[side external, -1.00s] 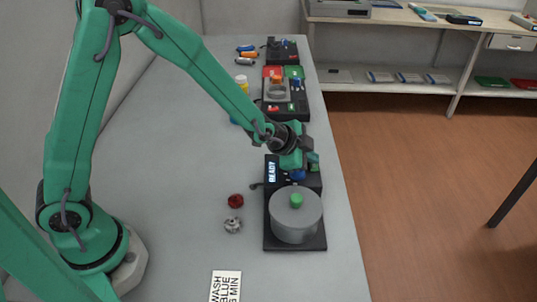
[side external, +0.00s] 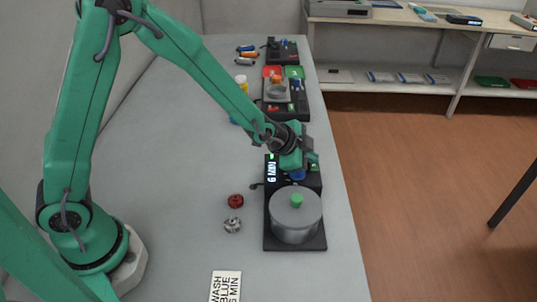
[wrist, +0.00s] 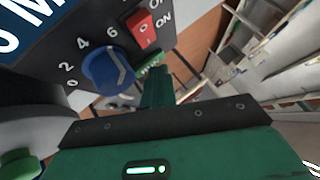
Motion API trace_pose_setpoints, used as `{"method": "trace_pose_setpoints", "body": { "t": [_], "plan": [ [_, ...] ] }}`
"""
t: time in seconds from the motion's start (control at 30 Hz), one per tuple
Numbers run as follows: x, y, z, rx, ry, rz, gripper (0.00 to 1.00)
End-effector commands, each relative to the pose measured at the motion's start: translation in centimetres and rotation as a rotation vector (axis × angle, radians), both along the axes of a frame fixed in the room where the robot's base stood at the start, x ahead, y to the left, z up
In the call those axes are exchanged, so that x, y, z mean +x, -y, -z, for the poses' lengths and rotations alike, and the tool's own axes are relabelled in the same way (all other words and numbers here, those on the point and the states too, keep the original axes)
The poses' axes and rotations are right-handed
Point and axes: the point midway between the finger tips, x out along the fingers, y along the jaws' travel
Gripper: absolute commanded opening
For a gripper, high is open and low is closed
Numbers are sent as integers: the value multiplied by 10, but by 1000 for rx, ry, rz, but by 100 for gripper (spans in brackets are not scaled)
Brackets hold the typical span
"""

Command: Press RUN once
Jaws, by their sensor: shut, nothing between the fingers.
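The machine is a black unit (side external: 267,241) with a grey lidded pot (side external: 296,222) and a panel. Its display (side external: 272,171) is lit and appears to read "6 MIN". In the wrist view the panel shows a blue knob (wrist: 108,70) with numbers 0 to 6, and a red ON switch (wrist: 143,29). In the side view my gripper (side external: 312,158) is over the panel's far end.
A card (side external: 225,287) reads "WASH BLUE 6 MIN". A red part (side external: 235,201) and a metal part (side external: 233,225) lie left of the machine. Other devices (side external: 285,97) stand farther back. The table's left middle is clear; its right edge is close to the machine.

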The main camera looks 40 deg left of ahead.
Motion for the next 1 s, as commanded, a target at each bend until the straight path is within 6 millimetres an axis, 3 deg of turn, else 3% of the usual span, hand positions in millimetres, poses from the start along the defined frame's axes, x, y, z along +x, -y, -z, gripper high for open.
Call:
{"method": "trace_pose_setpoints", "body": {
  "t": [0.3,0.77,1.0],
  "plan": [
    [0,0,-12,0,1,0,0],
    [0,0,-14,0,1,0,0],
    [0,0,-28,-1,3,0,0]
  ]
}}
